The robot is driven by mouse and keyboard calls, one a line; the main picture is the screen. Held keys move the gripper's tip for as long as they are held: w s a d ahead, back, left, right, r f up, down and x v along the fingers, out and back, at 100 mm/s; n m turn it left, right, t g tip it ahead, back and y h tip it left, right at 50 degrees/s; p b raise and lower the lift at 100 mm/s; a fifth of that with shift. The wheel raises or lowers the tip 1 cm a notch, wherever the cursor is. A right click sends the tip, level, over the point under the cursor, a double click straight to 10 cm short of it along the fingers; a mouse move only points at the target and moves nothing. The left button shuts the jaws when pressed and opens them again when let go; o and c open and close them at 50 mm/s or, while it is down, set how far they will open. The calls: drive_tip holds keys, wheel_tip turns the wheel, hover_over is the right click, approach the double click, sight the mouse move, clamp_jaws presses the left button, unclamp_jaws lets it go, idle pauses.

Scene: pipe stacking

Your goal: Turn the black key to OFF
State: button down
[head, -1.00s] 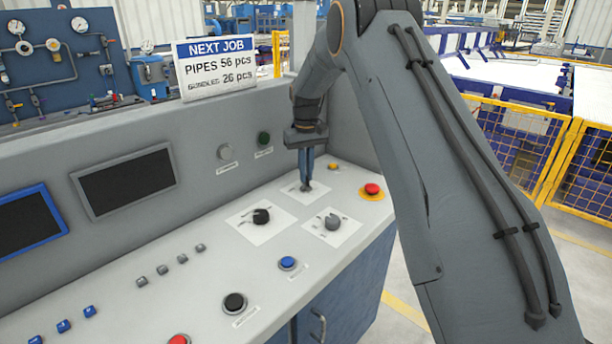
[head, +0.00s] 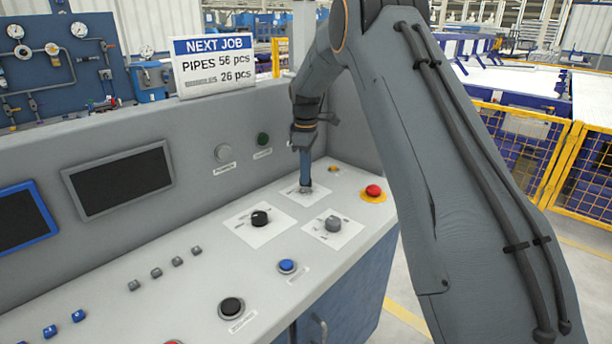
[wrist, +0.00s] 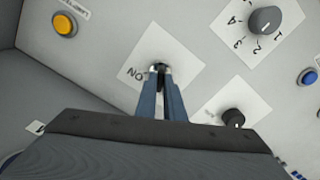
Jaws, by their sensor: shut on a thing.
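The black key (wrist: 159,66) sits in a white square plate (wrist: 178,88) on the sloping console panel. In the wrist view a label reading "ON" shows upside down beside it; no "OFF" label can be read. My gripper (wrist: 161,73) is shut on the key, its two blue-grey fingers reaching down to the plate. In the head view my gripper (head: 305,186) covers most of the key, and the plate (head: 316,200) shows around the fingertips.
A black knob (head: 260,218) and a grey numbered knob (head: 333,224) stand close by. A red button (head: 373,191) and an orange button (head: 333,169) are to the right. The console's upright wall (head: 220,140) rises behind.

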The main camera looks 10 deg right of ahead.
drive_tip(key=shift+w+r+n, duration=0.1)
drive_tip(key=shift+r+n, duration=0.05)
drive_tip(key=shift+n, duration=1.35)
drive_tip(key=c, duration=1.9)
unclamp_jaws()
drive_tip(key=shift+o, duration=0.2)
wheel_tip(320, 180, up, 8)
drive_tip(key=shift+f+b, duration=0.15)
drive_tip(key=shift+b, duration=1.05)
